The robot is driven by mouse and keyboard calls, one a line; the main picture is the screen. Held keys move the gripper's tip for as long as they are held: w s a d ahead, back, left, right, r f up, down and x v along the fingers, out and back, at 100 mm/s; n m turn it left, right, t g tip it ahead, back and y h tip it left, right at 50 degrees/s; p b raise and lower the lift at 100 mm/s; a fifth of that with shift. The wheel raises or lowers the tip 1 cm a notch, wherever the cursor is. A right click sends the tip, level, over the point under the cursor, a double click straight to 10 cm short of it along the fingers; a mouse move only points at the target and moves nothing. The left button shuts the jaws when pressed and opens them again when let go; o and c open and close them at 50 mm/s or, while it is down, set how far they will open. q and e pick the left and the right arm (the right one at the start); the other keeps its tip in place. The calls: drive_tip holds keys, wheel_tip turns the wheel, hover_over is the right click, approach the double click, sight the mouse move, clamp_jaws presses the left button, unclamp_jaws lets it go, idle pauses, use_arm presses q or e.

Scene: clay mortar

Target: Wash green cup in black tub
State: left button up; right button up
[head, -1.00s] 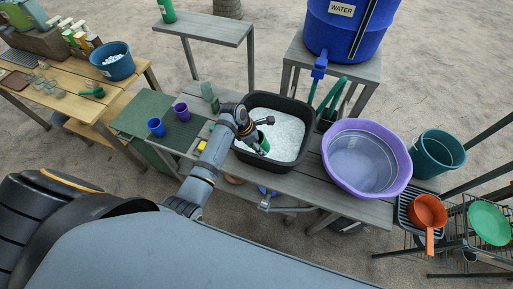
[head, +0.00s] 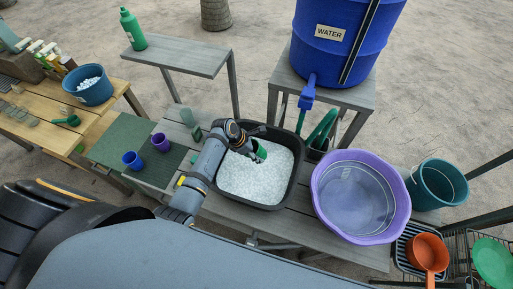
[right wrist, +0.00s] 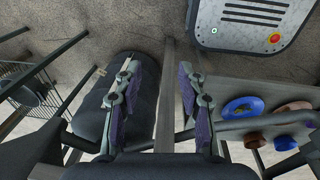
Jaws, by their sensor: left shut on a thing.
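The black tub (head: 299,168) stands on the grey slatted table and is filled with white suds (head: 258,178). My left gripper (head: 251,149) is over the far part of the tub, shut on the green cup (head: 260,151). The cup is tilted, and the gripper partly hides it. I cannot tell whether its lower edge touches the suds. My right gripper (right wrist: 158,74) shows in the right wrist view, with its fingers apart and nothing between them.
Blue (head: 132,160) and purple (head: 160,142) cups stand on a green mat at left. An orange pan (head: 427,252) and a teal bucket (head: 440,185) are at right.

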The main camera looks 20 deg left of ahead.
use_arm(q)
wheel_tip(320, 180, down, 4)
drive_tip(key=shift+f, duration=0.1)
use_arm(e)
drive_tip(key=w, duration=0.4)
use_arm(q)
wheel_tip(320, 180, down, 10)
drive_tip(key=b, duration=1.1)
drive_tip(key=shift+f+b, duration=0.3)
drive_tip(key=shift+b, duration=0.35)
use_arm(e)
wheel_tip(320, 180, down, 12)
drive_tip(key=s, duration=0.2)
drive_tip(key=shift+a+f, duration=0.15)
use_arm(q)
drive_tip(key=shift+f, duration=0.35)
drive_tip(key=shift+f, duration=0.25)
drive_tip(key=shift+r, duration=0.1)
